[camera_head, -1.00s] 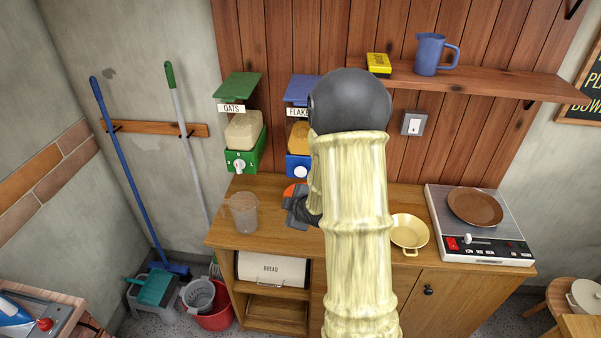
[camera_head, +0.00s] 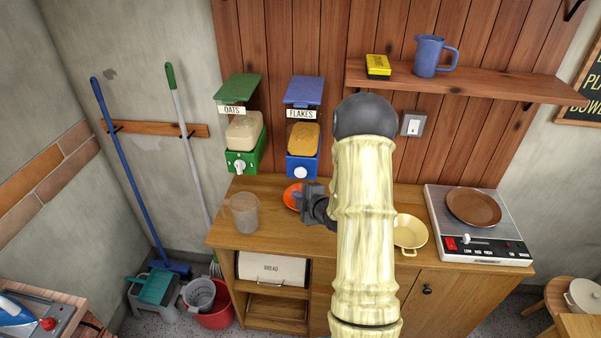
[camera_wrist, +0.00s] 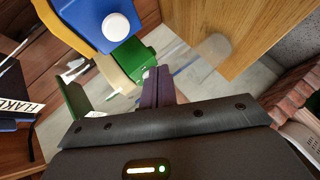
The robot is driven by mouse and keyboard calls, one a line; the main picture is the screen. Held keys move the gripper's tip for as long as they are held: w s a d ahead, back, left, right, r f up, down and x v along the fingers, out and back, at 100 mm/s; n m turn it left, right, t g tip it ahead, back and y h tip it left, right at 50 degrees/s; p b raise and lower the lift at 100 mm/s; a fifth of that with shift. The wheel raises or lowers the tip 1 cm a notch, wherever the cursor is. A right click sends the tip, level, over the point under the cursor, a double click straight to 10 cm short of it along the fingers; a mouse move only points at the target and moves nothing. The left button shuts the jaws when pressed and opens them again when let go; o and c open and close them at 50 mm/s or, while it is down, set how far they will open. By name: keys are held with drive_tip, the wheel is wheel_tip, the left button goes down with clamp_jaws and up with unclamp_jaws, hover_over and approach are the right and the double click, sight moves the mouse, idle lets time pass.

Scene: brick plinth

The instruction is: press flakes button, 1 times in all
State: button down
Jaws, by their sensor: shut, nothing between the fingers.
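The flakes dispenser (camera_head: 303,138) hangs on the wood-panelled wall, with a blue lid, a FLAKES label and a clear bin of yellow flakes over a blue base. Its round white button (camera_head: 300,172) is on the front of the base. In the wrist view the white button (camera_wrist: 116,26) shows on the blue base (camera_wrist: 88,22) at the upper left. In the wrist view my gripper's fingers (camera_wrist: 157,82) are together, pointing past the button.
The oats dispenser (camera_head: 243,137) hangs left of the flakes one. A yellow pan (camera_head: 410,232) and a hob (camera_head: 480,236) are to the right.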

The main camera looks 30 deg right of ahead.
sight(299, 175)
drive_tip(key=w+d+p, duration=0.1)
drive_tip(key=w+d, duration=0.3)
drive_tip(key=w, duration=0.1)
drive_tip(key=shift+w, duration=0.35)
idle(1.8)
drive_tip(key=shift+w+d, duration=0.15)
drive_tip(key=shift+w, duration=0.2)
drive_tip(key=shift+w+d+b, duration=0.35)
drive_tip(key=shift+w+d, duration=0.15)
drive_tip(key=shift+w, duration=0.2)
idle(1.5)
drive_tip(key=shift+s, duration=0.1)
drive_tip(key=shift+s+a+b, duration=0.65)
drive_tip(key=shift+s+a, duration=0.05)
drive_tip(key=shift+s, duration=0.25)
